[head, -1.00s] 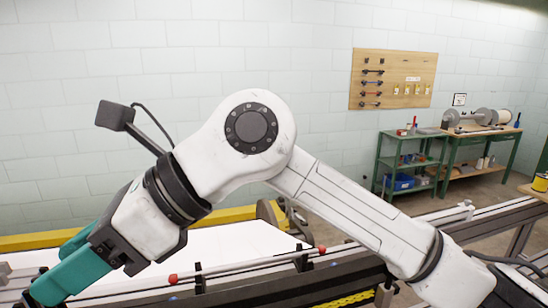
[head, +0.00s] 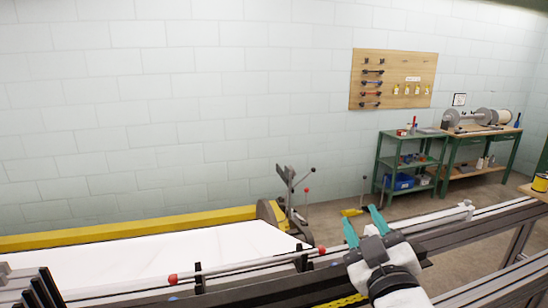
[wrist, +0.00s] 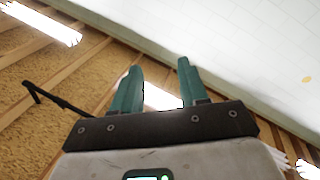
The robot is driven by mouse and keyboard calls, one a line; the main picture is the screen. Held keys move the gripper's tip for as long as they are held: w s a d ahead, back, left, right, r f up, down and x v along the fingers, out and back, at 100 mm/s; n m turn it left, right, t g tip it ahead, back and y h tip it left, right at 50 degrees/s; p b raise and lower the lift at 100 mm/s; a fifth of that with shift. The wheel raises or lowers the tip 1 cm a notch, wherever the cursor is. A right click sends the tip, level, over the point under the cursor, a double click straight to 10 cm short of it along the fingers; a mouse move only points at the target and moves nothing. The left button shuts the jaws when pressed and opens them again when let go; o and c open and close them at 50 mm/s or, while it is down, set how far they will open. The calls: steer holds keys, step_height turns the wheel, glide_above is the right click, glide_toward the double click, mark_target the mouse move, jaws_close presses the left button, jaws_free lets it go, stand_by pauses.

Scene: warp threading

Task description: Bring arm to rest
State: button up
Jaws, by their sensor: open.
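My gripper (head: 364,228) shows in the head view at the lower right of centre, with its two teal fingers spread apart and pointing up and away. Nothing is between the fingers. It appears in front of the loom's rails, and I cannot tell how far above them it is. In the wrist view my gripper (wrist: 156,82) is open and empty, with the ceiling and a pale wall behind it. Most of my arm is outside the head view; only the wrist part shows at the bottom edge.
A loom with a white sheet (head: 150,262), a yellow beam (head: 120,233) and a red-tipped rod (head: 245,264) spans the lower left. Upright levers (head: 290,190) stand behind it. A green shelf (head: 408,160), a workbench (head: 480,140) and a tool board (head: 393,78) are at the back right.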

steer(key=s+d+f+m+g+h, duration=0.15)
steer(key=s+d+f+g, duration=0.3)
steer(key=f, duration=0.55)
steer(key=s+d+f+m+g, duration=0.3)
steer(key=s+f+g, duration=0.15)
steer(key=f, duration=0.65)
steer(key=s+d+f+m+g+b, duration=0.1)
steer(key=s+f+g, duration=0.4)
steer(key=s+f, duration=0.7)
steer(key=s+d+f+m+g+b, duration=0.2)
steer(key=s+d+f+g+b, duration=0.1)
steer(key=s+f, duration=0.9)
steer(key=s+g+b, duration=0.1)
steer(key=s+b, duration=0.1)
steer(key=s, duration=0.1)
steer(key=shift+s+g+y, duration=0.2)
steer(key=shift+g+y, duration=0.15)
steer(key=shift+g, duration=0.05)
steer(key=shift+d, duration=0.1)
